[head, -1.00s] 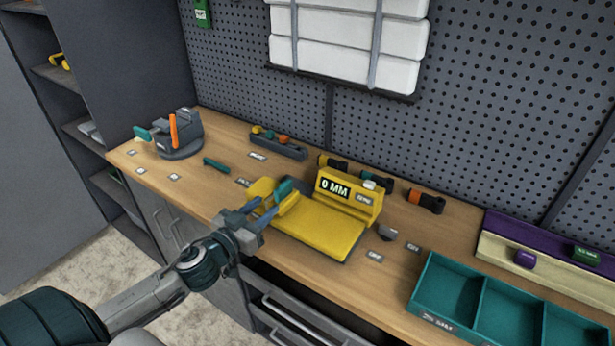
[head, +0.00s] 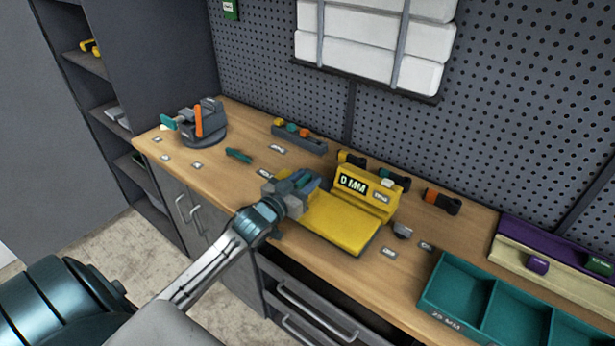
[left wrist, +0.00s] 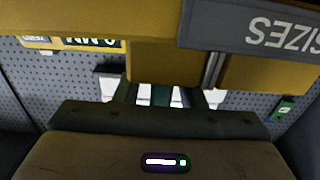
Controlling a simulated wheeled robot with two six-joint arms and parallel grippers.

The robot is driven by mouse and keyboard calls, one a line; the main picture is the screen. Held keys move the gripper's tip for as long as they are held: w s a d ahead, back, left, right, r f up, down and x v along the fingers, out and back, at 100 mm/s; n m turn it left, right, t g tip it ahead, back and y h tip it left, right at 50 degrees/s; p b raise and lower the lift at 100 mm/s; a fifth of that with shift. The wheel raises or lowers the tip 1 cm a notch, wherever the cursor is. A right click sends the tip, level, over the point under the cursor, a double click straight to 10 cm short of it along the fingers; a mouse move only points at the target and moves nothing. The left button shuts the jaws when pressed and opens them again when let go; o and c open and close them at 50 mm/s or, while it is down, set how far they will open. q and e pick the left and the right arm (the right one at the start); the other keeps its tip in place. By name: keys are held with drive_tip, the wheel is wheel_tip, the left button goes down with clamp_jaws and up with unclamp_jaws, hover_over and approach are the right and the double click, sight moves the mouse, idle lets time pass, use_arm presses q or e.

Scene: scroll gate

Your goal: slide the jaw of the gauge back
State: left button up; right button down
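The yellow gauge (head: 340,222) lies on the wooden bench, with a raised display (head: 354,184) that reads "0 MM". My left gripper (head: 298,187) is at the gauge's left end, over the jaw, and hides most of it. A bit of teal (head: 304,180) shows between the gripper's parts. In the left wrist view, yellow gauge parts (left wrist: 160,60) fill the top, with the display (left wrist: 95,43) upside down. The fingertips are not clear there, so I cannot tell whether they grip the jaw. My right gripper is not in view.
A teal divided tray (head: 468,300) stands at the front right. A vise (head: 203,124) is at the far left, and a grey holder (head: 300,138) is behind the gauge. Black-and-orange tools (head: 442,201) lie near the pegboard. Bench left of the gauge is mostly clear.

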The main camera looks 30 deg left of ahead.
use_arm(q)
drive_tip(key=shift+w, duration=0.55)
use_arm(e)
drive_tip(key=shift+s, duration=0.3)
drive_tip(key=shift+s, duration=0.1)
use_arm(q)
drive_tip(key=shift+c, duration=0.5)
clamp_jaws()
drive_tip(key=shift+d, duration=0.1)
